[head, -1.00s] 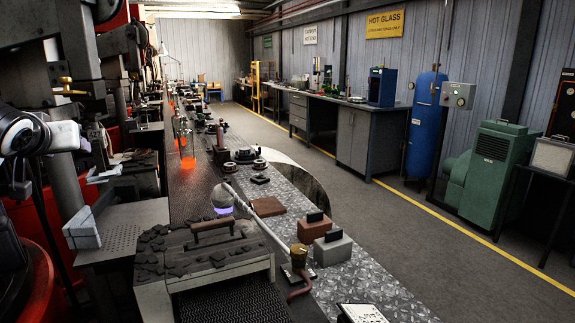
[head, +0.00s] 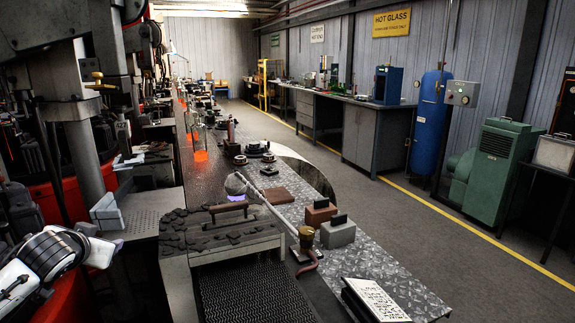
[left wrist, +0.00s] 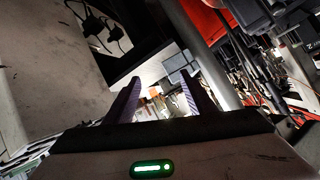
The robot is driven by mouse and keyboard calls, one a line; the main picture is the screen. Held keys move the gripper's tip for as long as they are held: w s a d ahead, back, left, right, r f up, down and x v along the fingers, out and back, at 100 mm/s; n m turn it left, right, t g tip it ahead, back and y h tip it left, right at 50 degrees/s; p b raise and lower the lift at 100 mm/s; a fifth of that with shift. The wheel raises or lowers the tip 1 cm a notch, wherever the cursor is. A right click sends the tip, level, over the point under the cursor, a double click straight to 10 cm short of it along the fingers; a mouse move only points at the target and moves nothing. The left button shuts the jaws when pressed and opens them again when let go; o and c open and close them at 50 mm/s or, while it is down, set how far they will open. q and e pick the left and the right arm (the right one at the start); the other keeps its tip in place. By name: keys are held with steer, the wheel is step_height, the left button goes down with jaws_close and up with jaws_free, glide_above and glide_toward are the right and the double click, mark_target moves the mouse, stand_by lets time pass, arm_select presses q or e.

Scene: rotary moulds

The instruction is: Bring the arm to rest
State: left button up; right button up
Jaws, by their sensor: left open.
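My left arm (head: 62,258) shows at the lower left edge of the head view, a white and black link angled beside the red machine base. In the left wrist view my left gripper (left wrist: 159,78) is open, its two dark fingers apart with nothing between them. Beyond the fingers are blurred bright and dark machine parts. The gripper is clear of the bench in the head view; its fingertips cannot be made out there. My right gripper is in neither view.
A furnace-like box (head: 225,250) with dark lumps on top stands at the front. A checker-plate bench (head: 365,262) holds a grey block (head: 338,233) and a brown block (head: 318,214). Machine columns (head: 85,150) stand close at left. The floor (head: 440,225) at right is open.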

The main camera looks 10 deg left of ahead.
arm_select(q)
steer(key=s+d+f+m+g+h, duration=0.15)
steer(key=s+d+f+m, duration=0.25)
steer(key=s+f, duration=0.75)
steer(key=s+d+f+m+g+h, duration=0.1)
steer(key=s+d+f+m+h, duration=0.25)
steer(key=s+f, duration=0.8)
steer(key=s+d+f+m, duration=0.3)
steer(key=s+d+f, duration=0.1)
steer(key=s+f, duration=0.45)
steer(key=s+d+f+n+h, duration=0.1)
steer(key=d+n, duration=0.7)
steer(key=d, duration=1.3)
step_height(320, 180, down, 2)
steer(key=shift+s+d+f+h, duration=0.15)
steer(key=shift+d+h, duration=0.15)
steer(key=shift+h, duration=0.5)
steer(key=shift+n, duration=0.25)
